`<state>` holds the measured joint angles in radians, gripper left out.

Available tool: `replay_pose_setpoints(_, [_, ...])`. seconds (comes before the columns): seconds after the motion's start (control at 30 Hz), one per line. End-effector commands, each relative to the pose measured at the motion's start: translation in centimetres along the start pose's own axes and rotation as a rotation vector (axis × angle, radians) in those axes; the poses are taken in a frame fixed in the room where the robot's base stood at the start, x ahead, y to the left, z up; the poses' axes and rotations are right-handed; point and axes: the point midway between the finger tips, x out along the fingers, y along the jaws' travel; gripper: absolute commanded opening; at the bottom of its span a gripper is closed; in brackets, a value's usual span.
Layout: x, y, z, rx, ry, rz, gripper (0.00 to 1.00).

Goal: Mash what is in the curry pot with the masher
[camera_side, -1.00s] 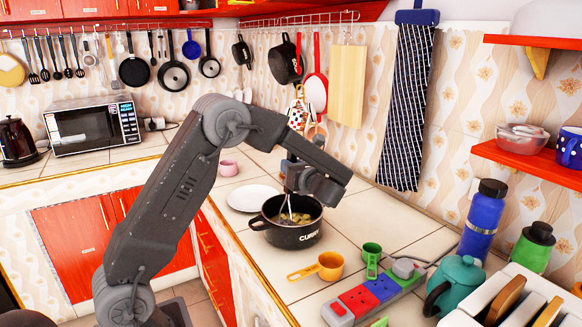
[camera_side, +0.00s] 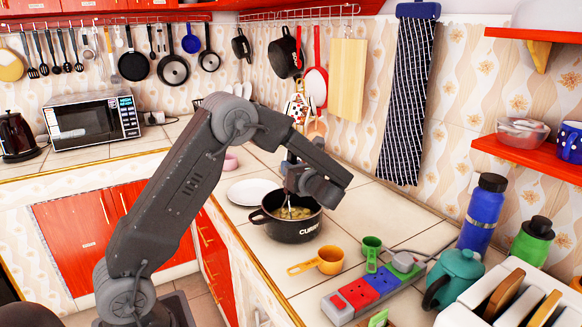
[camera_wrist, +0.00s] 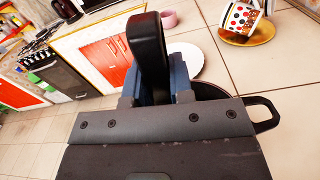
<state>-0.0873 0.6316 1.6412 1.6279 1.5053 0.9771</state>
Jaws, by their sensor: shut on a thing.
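The black curry pot (camera_side: 294,230) stands on the tiled counter in the side view, with yellowish pieces inside. My gripper (camera_side: 302,180) is above the pot and shut on the masher. The masher's metal shaft (camera_side: 289,205) runs down into the pot, and its lower end is hidden among the contents. In the wrist view the masher's black handle (camera_wrist: 147,45) stands up between the blue fingers of my gripper (camera_wrist: 157,85). Most of the pot is hidden there behind the gripper body, with a side handle (camera_wrist: 264,113) showing at right.
A white plate (camera_side: 247,192) lies behind the pot. An orange measuring cup (camera_side: 329,261), a green cup (camera_side: 371,246) and a power strip (camera_side: 362,292) lie to the front right. A teal teapot (camera_side: 455,277) and bottles stand farther right. Pans hang on the wall.

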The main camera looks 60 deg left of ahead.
Motion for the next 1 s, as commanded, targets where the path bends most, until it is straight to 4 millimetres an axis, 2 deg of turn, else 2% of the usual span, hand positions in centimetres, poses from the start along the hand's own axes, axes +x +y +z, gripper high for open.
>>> replay_pose_setpoints(0.57, [0.0, 0.0, -0.2, 0.002, 0.004, -0.002, 0.00])
replay_pose_setpoints(1.0, [0.0, 0.3, 2.3, -0.001, 0.002, -0.001, 0.00])
